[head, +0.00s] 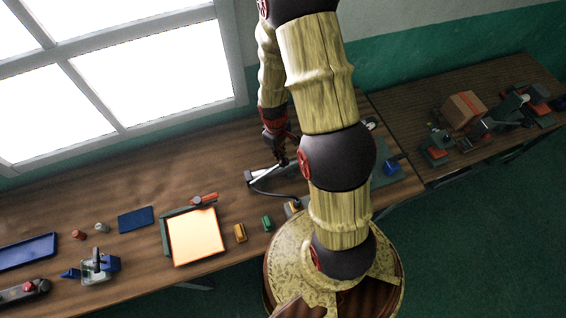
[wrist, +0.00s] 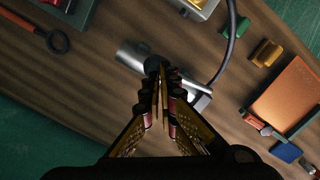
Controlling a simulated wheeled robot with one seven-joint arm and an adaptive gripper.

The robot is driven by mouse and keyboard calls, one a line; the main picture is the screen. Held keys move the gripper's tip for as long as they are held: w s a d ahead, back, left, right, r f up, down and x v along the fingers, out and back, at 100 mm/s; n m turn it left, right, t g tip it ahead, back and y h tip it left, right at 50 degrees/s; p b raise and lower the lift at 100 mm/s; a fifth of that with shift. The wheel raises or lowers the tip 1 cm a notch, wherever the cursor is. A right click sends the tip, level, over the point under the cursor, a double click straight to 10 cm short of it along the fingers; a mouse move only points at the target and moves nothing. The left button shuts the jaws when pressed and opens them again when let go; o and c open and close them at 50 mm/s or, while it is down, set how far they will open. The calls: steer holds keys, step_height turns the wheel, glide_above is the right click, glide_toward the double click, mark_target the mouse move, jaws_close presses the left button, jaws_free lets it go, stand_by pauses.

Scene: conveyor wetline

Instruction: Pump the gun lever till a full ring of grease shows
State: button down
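The grease gun (head: 262,175) lies on the wooden bench, a silver barrel with a thin lever (head: 268,172) slanting up from it. In the wrist view the gun's silver barrel (wrist: 131,55) shows behind the fingers. My gripper (head: 282,160) is at the raised end of the lever. In the wrist view my gripper (wrist: 160,70) has its fingers drawn together, seemingly on the lever; the fingers hide most of the contact. A dark hose (wrist: 230,45) curves from the gun to a silver block (wrist: 200,8) at the picture's edge. No grease ring can be made out.
A blue pad (head: 136,220) and small fixtures lie farther left. A second bench (head: 480,90) at right holds a box and several parts.

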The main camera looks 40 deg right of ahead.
step_height(320, 180, down, 5)
steer(key=b, duration=0.3)
steer(key=shift+r+b, duration=0.2)
steer(key=shift+b, duration=0.1)
steer(key=shift+r, duration=0.1)
steer(key=shift+w, duration=0.1)
steer(key=w, duration=0.1)
steer(key=w+a+r, duration=0.1)
steer(key=shift+w+p, duration=0.35)
steer(key=shift+p, duration=0.05)
step_height(320, 180, up, 12)
steer(key=w, duration=0.1)
steer(key=shift+a, duration=0.2)
stand_by(0.4)
